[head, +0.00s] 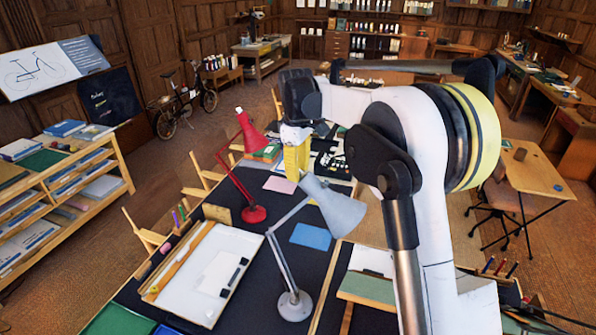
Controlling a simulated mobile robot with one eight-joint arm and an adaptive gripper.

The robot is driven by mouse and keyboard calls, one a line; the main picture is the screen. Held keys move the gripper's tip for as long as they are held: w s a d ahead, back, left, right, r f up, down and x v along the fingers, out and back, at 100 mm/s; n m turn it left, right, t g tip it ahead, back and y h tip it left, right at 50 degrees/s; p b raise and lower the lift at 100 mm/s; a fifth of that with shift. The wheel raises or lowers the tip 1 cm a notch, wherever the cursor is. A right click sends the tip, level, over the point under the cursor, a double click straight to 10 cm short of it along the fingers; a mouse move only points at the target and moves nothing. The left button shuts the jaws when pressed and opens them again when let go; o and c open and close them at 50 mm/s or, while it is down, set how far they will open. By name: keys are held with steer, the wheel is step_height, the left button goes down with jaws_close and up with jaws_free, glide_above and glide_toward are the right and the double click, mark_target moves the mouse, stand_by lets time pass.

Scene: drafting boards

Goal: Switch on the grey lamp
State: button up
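The grey lamp stands on the dark drafting table, with a round base (294,305), a thin jointed arm and a conical grey shade (335,208). The shade tilts down to the right. I see no glow on it, its inside is hidden, and I cannot make out a switch. My arm reaches in from the right and bends down behind the shade. The yellow lower end of my wrist (297,157) shows just above and behind the lamp's shade. My gripper's fingertips cannot be made out, so I cannot tell whether they are open or touching anything.
A red lamp (254,214) stands just left of the grey one. A white board (212,275) with a dark tool lies at front left. A blue sheet (311,236) lies behind the grey lamp's arm.

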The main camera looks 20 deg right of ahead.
jaws_close()
steer(key=shift+s+a+f+m+t+h+b, duration=0.1)
steer(key=shift+f+m+t+h+b, duration=0.1)
steer(key=shift+m+t+h+b, duration=0.85)
steer(key=shift+a+m+t+h+b, duration=0.1)
steer(key=shift+m+t+h+b, duration=0.55)
steer(key=shift+m+h+b, duration=1.05)
steer(key=shift+m+t+h+b, duration=0.6)
steer(key=shift+m+h+b, duration=0.6)
steer(key=shift+b, duration=0.75)
steer(key=shift+r, duration=0.1)
jaws_free()
